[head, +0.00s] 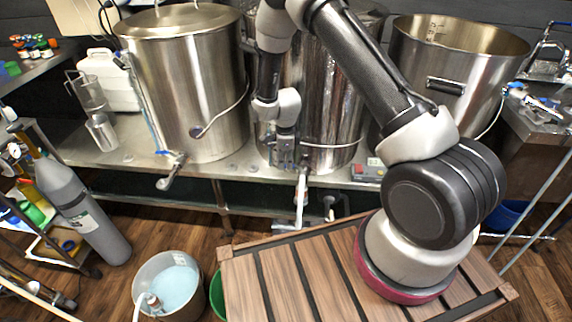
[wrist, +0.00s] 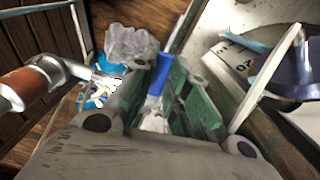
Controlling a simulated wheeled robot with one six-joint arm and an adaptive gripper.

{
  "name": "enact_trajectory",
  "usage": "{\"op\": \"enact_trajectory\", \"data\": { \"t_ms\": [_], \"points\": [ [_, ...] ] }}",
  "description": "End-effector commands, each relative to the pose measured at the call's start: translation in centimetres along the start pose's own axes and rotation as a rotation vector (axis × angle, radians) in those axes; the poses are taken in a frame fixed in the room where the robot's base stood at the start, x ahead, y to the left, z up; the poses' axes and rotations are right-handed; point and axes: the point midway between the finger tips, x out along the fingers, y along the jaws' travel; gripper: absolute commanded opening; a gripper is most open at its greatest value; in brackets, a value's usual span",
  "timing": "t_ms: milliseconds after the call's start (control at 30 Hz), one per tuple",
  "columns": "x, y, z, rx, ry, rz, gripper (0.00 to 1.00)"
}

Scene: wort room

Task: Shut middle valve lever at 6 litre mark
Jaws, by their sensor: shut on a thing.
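The middle kettle (head: 325,110) stands on the steel bench, partly hidden behind my arm. My gripper (head: 285,160) is low at its front, at the valve. In the wrist view, my gripper (wrist: 160,90) is shut on the blue-sleeved valve lever (wrist: 164,72), which lies between its green pads. A pale hose or spout (head: 300,200) hangs below the valve, and its lower end is hidden behind the wooden-slatted top. I cannot make out a 6 litre mark or a liquid level under this valve.
A lidded kettle (head: 190,90) with its own valve (head: 172,170) stands left, and an open kettle (head: 460,60) stands right. A bucket of bluish liquid (head: 172,285) and a grey gas cylinder (head: 80,205) are on the floor. A wooden-slatted top (head: 310,275) fills the foreground.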

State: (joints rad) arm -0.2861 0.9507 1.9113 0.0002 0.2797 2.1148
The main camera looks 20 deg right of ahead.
Motion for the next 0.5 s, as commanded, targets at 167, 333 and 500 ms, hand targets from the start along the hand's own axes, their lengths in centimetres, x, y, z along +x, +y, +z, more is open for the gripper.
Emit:
{"op": "enact_trajectory", "data": {
  "t_ms": [167,333,500],
  "points": [
    [-0.04,-0.67,-0.02,0.085,-0.001,-0.001,0.00],
    [-0.05,-0.98,-0.05,0.132,-0.001,-0.001,0.00],
    [-0.05,-1.10,-0.06,0.150,-0.001,-0.002,0.00]
  ]
}}
